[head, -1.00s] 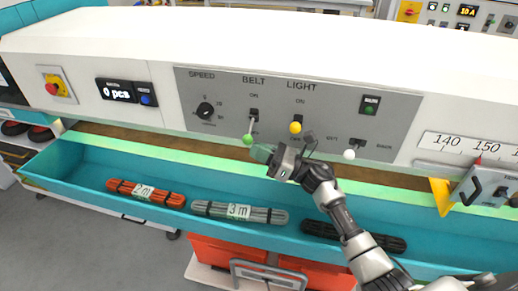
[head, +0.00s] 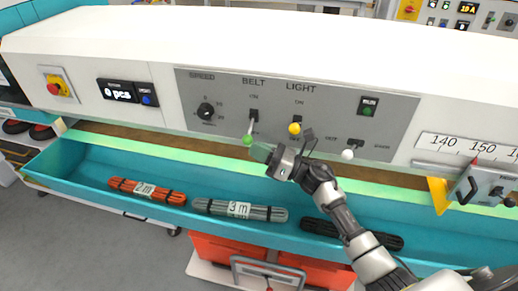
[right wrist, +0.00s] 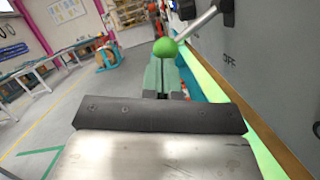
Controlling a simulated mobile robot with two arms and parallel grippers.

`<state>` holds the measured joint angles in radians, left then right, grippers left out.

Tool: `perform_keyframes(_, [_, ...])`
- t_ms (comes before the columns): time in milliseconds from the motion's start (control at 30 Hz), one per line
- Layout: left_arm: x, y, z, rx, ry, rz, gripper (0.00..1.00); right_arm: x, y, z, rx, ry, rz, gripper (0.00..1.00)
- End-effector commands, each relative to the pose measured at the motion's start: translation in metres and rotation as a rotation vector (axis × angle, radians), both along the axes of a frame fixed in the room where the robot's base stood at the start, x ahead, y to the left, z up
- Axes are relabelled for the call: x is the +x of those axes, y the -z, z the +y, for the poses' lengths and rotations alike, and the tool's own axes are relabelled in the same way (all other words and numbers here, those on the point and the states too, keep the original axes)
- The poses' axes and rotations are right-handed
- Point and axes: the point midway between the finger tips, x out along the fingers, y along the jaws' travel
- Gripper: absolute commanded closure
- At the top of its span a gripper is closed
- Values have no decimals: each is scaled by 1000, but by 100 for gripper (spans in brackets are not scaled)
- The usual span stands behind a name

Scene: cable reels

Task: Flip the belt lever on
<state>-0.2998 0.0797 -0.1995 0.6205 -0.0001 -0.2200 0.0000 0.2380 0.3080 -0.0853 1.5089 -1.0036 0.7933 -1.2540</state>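The belt lever (head: 252,127) is under the word BELT on the grey panel. It has a metal stem and a green ball knob (head: 247,140), and it points down, towards the OFF side. In the right wrist view the green knob (right wrist: 165,47) is large, just beyond the fingertips. My right gripper (head: 261,152) is just below and right of the knob. Its pale green fingers (right wrist: 163,76) are together with only a thin dark line between them, and hold nothing. I cannot tell whether they touch the knob. My left gripper is not in view.
The light lever's yellow knob (head: 295,128) is close on the right, and a white-knobbed lever (head: 347,155) is further right. A teal trough (head: 90,165) with cable bundles runs below. A red stop button (head: 54,88) is at left.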

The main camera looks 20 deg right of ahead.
Motion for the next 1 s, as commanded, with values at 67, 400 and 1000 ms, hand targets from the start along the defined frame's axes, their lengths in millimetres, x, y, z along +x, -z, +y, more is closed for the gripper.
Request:
perform_keyframes(67, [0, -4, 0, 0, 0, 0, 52, -1, -4, 1, 10, 0, 12, 100])
perform_keyframes(400, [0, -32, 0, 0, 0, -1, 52, -6, -21, 4, 96, -1, 142, 100])
perform_keyframes(1000, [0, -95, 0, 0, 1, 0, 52, -11, -51, 7, 336, 0, 495, 100])
